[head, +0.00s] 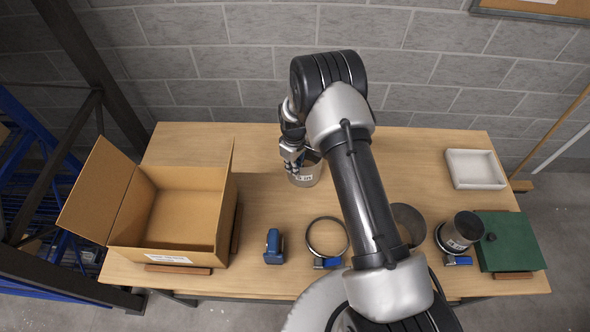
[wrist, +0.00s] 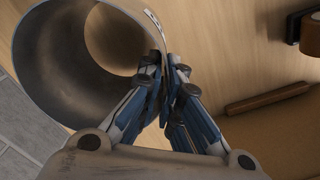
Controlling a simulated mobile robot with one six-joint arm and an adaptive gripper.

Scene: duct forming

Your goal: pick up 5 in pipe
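The pipe is a short grey metal cylinder with a white label (head: 305,174). It stands on the wooden table near its back edge, in the middle; the label's text is too small to read surely. In the wrist view the open-ended pipe (wrist: 55,75) fills the upper left, and its inside shows. My gripper (head: 292,163) is at the pipe's left rim. In the wrist view my gripper (wrist: 167,62) has its blue-grey fingers closed together on the pipe wall, one on each side. My arm hides part of the table behind the pipe.
An open cardboard box (head: 120,200) stands at the left. A blue tool (head: 274,246), a ring clamp (head: 310,240), another pipe (head: 408,215), a labelled dark pipe (head: 465,227) and a green case (head: 515,240) line the front. A white tray (head: 474,154) sits back right.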

